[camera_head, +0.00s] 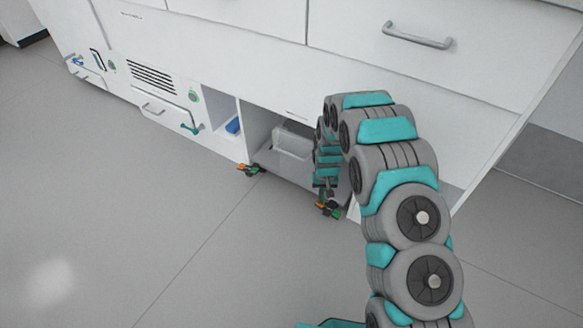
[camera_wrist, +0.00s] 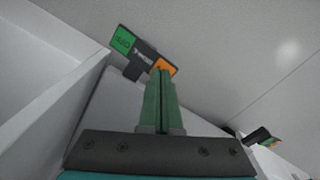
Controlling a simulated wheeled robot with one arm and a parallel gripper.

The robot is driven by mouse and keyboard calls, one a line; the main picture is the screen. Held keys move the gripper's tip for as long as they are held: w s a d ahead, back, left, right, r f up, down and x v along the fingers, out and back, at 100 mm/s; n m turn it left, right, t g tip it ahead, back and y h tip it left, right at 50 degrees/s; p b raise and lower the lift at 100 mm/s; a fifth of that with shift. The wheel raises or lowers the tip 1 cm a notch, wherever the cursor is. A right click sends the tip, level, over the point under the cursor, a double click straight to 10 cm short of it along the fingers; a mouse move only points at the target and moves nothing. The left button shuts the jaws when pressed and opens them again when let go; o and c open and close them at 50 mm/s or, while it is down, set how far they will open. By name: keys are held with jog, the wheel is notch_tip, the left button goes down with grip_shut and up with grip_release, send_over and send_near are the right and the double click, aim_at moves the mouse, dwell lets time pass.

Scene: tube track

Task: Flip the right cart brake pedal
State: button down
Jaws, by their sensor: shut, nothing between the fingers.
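The right cart brake pedal (camera_head: 329,209) is at the foot of the white cart, with a green end and an orange end. It fills the upper middle of the wrist view (camera_wrist: 143,60), green end at left, orange end at right. My gripper (camera_head: 327,189) is just above this pedal. In the wrist view its two green fingers (camera_wrist: 161,74) are together and empty, with the tips overlapping the pedal beside the orange end. I cannot tell whether they touch it. The left pedal (camera_head: 249,170) stands apart, and also shows in the wrist view (camera_wrist: 262,139).
The white cart (camera_head: 225,62) has drawers with handles and open lower compartments. One holds a blue object (camera_head: 233,126), another a pale box (camera_head: 292,142). The grey floor (camera_head: 150,230) in front is clear. A white cart panel (camera_wrist: 40,60) is close at left in the wrist view.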

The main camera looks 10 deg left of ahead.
jog(key=shift+f, duration=0.95)
dwell(0.5)
jog(key=shift+r, duration=0.15)
jog(key=shift+r+p, duration=0.35)
jog(key=shift+r, duration=3)
jog(key=shift+r, duration=0.1)
jog(key=s+d+r+p, duration=0.1)
jog(key=s+d+r, duration=0.35)
jog(key=r, duration=0.45)
jog(key=s+d+r+m, duration=0.1)
jog(key=s+d+r, duration=0.2)
jog(key=s+r, duration=0.35)
jog(key=s+d+r+p, duration=0.1)
jog(key=s+d+r, duration=0.25)
jog(key=r, duration=0.65)
jog(key=s+d+r, duration=0.2)
jog(key=s+r, duration=0.2)
jog(key=s, duration=0.5)
jog(key=s+d+r+g+p, duration=0.1)
jog(key=s+d+r, duration=0.1)
jog(key=s, duration=0.6)
jog(key=s+d+r+m, duration=0.1)
jog(key=s+d+r, duration=0.1)
jog(key=s+r, duration=0.3)
jog(key=s, duration=0.4)
jog(key=shift+s+d+r+g+p, duration=0.2)
jog(key=shift+s+r+g+p, duration=0.1)
jog(key=shift+r+g+p, duration=0.1)
